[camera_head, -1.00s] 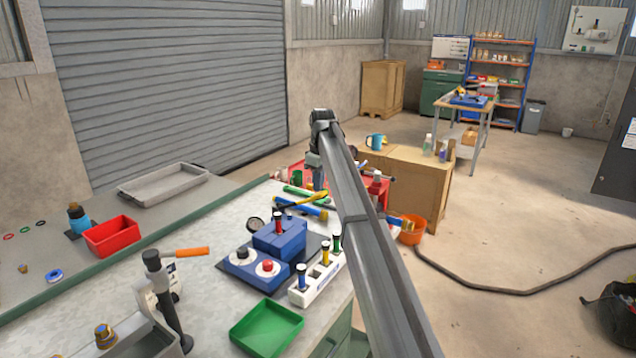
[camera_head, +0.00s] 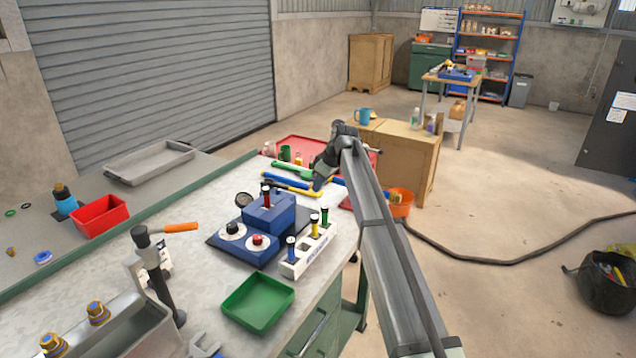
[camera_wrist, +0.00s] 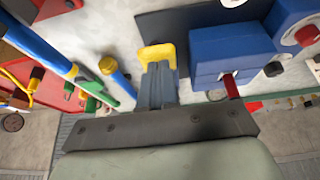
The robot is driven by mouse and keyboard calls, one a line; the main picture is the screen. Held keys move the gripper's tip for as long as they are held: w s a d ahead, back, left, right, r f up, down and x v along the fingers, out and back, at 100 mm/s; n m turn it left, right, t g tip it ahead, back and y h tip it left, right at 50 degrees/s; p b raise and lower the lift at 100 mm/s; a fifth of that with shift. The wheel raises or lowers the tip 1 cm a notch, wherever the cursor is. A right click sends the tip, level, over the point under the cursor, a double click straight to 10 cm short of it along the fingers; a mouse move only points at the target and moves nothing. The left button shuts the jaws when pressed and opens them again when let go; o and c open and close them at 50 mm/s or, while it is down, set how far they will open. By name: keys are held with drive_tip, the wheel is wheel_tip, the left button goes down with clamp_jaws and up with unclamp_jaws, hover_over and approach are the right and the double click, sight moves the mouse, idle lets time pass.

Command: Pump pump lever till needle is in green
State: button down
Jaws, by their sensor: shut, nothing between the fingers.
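A blue unit stands on a dark plate on the bench, with a blue block (camera_head: 269,214) at its back. An upright red and black handle (camera_head: 266,194) rises from the block; I cannot tell whether it is the pump lever. A round dark-rimmed gauge (camera_head: 243,199) sits behind and left; its needle is too small to read. A black knob (camera_head: 232,228) and a red knob (camera_head: 257,240) sit on white discs in front. My gripper (camera_head: 318,186) is shut and empty, right of the block and apart from it. In the wrist view, the fingers (camera_wrist: 158,82) point beside the blue block (camera_wrist: 228,50).
A white rack (camera_head: 309,251) with coloured plugs stands in front right. A green tray (camera_head: 258,303) lies nearer. Blue and yellow tools (camera_head: 290,186) and a red tray (camera_head: 296,148) lie behind.

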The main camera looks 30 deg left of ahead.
drive_tip(key=shift+d+f, duration=0.35)
drive_tip(key=shift+f, duration=0.15)
drive_tip(key=r, duration=0.4)
drive_tip(key=shift+a+r, duration=0.4)
drive_tip(key=v, duration=1)
drive_tip(key=shift+d, duration=0.2)
